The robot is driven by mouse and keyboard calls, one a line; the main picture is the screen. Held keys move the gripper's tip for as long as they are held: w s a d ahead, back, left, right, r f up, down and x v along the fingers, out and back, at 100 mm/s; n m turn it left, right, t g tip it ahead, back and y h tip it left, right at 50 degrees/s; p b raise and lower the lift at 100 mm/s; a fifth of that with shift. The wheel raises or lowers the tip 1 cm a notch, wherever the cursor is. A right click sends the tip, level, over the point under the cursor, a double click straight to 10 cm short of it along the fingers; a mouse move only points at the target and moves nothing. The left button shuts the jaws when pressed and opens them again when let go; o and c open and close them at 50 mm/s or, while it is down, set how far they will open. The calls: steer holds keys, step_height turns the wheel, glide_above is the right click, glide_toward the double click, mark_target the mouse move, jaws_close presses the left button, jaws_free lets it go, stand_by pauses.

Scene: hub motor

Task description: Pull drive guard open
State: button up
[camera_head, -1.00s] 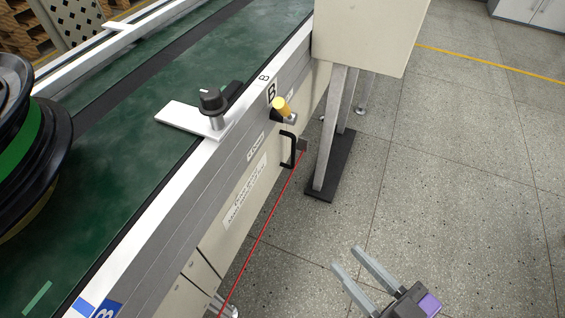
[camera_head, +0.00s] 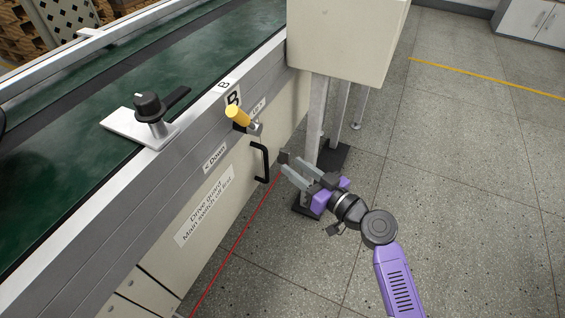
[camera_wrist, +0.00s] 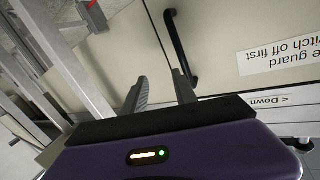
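The drive guard (camera_head: 215,215) is a cream panel on the conveyor's side, labelled "Drive guard, Main switch off first". It looks closed, flush with the side. Its black bar handle (camera_head: 265,163) stands upright near the panel's right end. My gripper (camera_head: 284,163) is open and empty, just right of the handle, with its fingers pointing towards it. In the wrist view, the handle (camera_wrist: 181,48) lies beyond and beside the tip of the right finger. It is not between the fingers (camera_wrist: 159,82). I cannot tell whether a finger touches it.
A yellow-handled lever (camera_head: 238,116) sticks out above the handle, between "Up" and "Down" labels. A cream box (camera_head: 345,40) on metal legs stands close behind my gripper. A black knob (camera_head: 149,107) sits on the conveyor edge. The floor to the right is clear.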

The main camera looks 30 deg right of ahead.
steer(key=n+y, duration=0.3)
steer(key=n, duration=0.1)
glide_above(267, 179)
steer(key=shift+w+d+g+b, duration=0.15)
steer(key=shift+w+g+b, duration=0.15)
steer(key=shift+w, duration=0.05)
steer(key=shift+c, duration=0.4)
jaws_close()
stand_by(1.1)
